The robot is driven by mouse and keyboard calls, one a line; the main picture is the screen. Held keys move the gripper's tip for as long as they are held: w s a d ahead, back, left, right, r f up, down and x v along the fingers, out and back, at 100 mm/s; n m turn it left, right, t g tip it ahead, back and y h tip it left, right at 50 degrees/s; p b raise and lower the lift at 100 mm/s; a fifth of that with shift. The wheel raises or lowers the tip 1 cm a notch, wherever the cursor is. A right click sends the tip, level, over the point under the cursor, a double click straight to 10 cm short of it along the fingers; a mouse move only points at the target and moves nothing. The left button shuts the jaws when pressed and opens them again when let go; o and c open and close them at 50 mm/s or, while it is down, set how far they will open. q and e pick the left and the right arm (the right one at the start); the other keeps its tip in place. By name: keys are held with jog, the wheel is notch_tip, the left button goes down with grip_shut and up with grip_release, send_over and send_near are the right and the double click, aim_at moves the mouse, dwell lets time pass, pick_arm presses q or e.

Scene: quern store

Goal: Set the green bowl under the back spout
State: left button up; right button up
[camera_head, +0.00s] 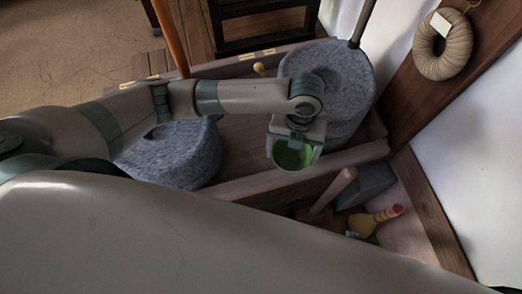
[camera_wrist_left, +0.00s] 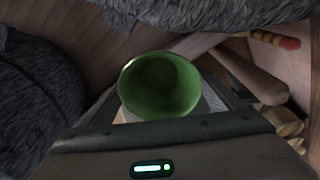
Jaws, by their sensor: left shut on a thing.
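The green bowl (camera_head: 293,156) is held in my left gripper (camera_head: 294,146), beside the right-hand grey quern stone (camera_head: 345,95). In the left wrist view the bowl (camera_wrist_left: 160,86) sits between the gripper's fingers with its open inside facing the camera. My left gripper is shut on it. The bowl appears to be above the wooden trough (camera_head: 240,184), near its front board; its exact height is hard to tell. No spout can be made out clearly in either view. My right gripper does not show.
A second quern stone (camera_head: 176,152) stands to the left, partly behind my arm. In front of the trough lie a wooden handle (camera_head: 335,190), a grey block (camera_head: 368,184) and a yellow brush-like thing with a red tip (camera_head: 372,220). A rope coil (camera_head: 443,46) hangs on the right post.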

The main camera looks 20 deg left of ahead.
pick_arm(q)
jog(key=w+a+f, duration=0.1)
jog(key=a+f, duration=0.1)
jog(key=a, duration=0.1)
jog(key=a+f, duration=0.2)
jog(key=a, duration=0.1)
jog(key=w+a+f, duration=0.1)
jog(key=a+f, duration=0.1)
jog(key=a, duration=0.1)
jog(key=shift+w+a, duration=0.3)
jog(key=shift+a, duration=0.05)
jog(key=shift+f, duration=1.9)
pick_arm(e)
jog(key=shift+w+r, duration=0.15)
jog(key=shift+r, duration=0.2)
pick_arm(q)
jog(key=shift+f, duration=0.2)
jog(key=o, duration=1)
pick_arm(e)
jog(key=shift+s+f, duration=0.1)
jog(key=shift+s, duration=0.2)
